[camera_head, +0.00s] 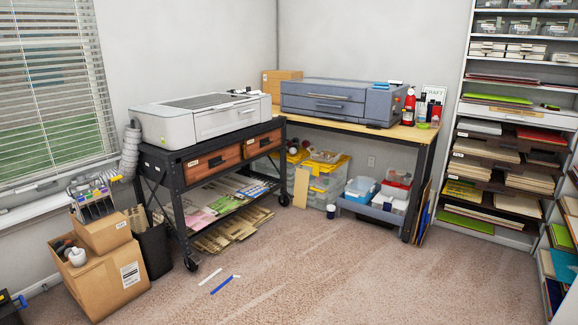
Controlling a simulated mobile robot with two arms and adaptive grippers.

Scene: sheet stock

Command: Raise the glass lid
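A white and grey machine (205,123) stands on a black wheeled cart at the centre left. A flat dark glass-like panel (199,101) is set in its top and lies level, apparently shut. A second, blue-grey machine (340,101) stands on the wood-topped bench to its right, and its top also looks shut. I cannot tell for certain which of the two has the glass lid. Neither of my grippers is in view.
The cart (179,173) has orange-brown drawers and sheets on lower shelves. Cardboard boxes (103,277) stand at its left. Bins sit under the bench (345,127). Shelving (467,95) lines the right.

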